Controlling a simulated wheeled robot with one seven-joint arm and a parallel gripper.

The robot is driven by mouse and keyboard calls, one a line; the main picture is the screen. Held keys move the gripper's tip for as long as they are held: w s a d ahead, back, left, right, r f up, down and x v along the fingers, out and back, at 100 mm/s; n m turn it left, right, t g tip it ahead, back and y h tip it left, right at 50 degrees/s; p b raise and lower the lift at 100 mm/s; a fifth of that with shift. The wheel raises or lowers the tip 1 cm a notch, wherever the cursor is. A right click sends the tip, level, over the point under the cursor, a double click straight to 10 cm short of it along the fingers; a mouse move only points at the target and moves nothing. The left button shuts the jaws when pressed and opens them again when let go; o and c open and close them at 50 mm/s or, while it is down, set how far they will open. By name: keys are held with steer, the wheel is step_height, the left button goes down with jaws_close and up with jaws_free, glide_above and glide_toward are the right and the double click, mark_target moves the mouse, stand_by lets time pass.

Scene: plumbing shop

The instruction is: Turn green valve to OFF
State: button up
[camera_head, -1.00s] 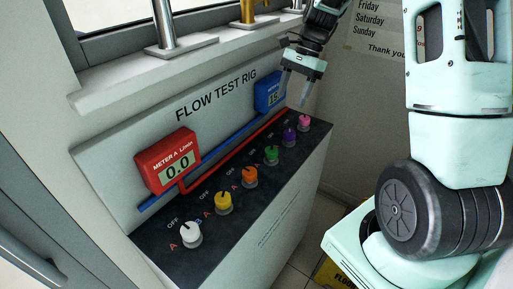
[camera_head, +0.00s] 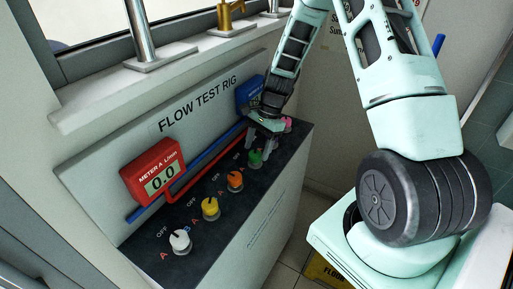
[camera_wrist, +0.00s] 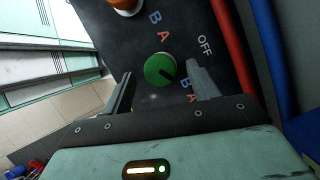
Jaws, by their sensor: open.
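The green valve (camera_head: 255,158) is a round knob on the dark top of the flow test rig. In the wrist view the green valve (camera_wrist: 157,67) has a dark pointer mark aimed at lower right, toward a blue B. Its OFF label (camera_wrist: 204,45) lies up and right of the knob. My gripper (camera_head: 262,142) is over the valve, pointing down. In the wrist view my gripper (camera_wrist: 160,78) is open, one finger on each side of the knob with gaps visible. I cannot tell how far above the panel the fingertips are.
An orange knob (camera_head: 235,181), yellow knob (camera_head: 210,208) and white knob (camera_head: 180,241) stand in a row toward the front left. A pink knob (camera_head: 287,123) is beyond my gripper. Red meter A (camera_head: 153,171) reads 0.0. A blue meter (camera_head: 250,91) is partly hidden behind my arm.

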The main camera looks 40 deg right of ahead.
steer(key=shift+a+f, duration=0.25)
steer(key=shift+f, duration=0.4)
steer(key=c, duration=1)
steer(key=n+g, duration=0.1)
steer(key=n, duration=0.2)
steer(key=n+g+h, duration=0.1)
steer(key=n, duration=0.1)
steer(key=shift+w+a+n+p, duration=0.1)
steer(key=shift+w+n+p, duration=0.05)
steer(key=shift+n+p, duration=0.25)
steer(key=n+g, duration=0.1)
steer(key=n, duration=0.2)
steer(key=n+h, duration=0.1)
steer(key=n, duration=0.2)
steer(key=shift+w+g+h, duration=0.1)
steer(key=shift+g+h, duration=0.2)
steer(key=shift+g, duration=0.1)
